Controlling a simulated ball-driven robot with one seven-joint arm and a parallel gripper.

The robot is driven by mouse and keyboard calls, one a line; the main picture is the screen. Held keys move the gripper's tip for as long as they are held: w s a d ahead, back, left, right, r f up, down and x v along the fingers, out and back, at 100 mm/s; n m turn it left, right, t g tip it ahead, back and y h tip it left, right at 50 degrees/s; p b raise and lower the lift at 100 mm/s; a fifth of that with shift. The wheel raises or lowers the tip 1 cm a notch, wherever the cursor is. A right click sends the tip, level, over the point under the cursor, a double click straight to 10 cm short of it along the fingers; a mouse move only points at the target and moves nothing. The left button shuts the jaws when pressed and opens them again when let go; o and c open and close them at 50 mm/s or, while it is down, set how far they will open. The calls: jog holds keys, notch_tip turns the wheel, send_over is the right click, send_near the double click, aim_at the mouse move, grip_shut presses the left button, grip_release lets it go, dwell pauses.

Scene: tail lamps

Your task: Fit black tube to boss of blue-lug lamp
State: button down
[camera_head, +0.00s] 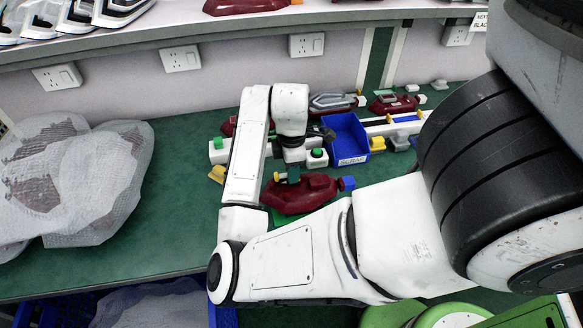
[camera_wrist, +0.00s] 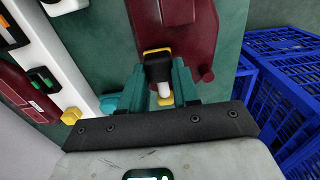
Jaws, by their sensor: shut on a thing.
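A dark red lamp (camera_head: 302,197) lies on the green bench, with a blue lug (camera_head: 347,183) at its right end. It also shows in the wrist view (camera_wrist: 200,45). My gripper (camera_head: 290,174) is at the lamp's upper left part. In the wrist view its teal fingers (camera_wrist: 160,90) are shut on a black tube (camera_wrist: 158,66). A short white piece shows below the tube, with yellow above and below. The tube overlaps the lamp's edge in this view; I cannot tell whether it sits on a boss. The blue lug is not visible in the wrist view.
A blue scrap bin (camera_head: 347,140) stands behind the lamp. Other red lamps (camera_head: 393,104) and a white rail with coloured blocks lie around it. Mesh-wrapped parts (camera_head: 90,185) lie at left. Blue crates (camera_wrist: 285,75) show at right in the wrist view.

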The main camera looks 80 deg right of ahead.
jog(key=c, duration=0.8)
grip_release()
jog(key=shift+o, duration=0.2)
notch_tip(320, 180, up, 11)
jog(key=p, duration=0.3)
jog(key=shift+f+p, duration=0.15)
jog(key=shift+p, duration=0.2)
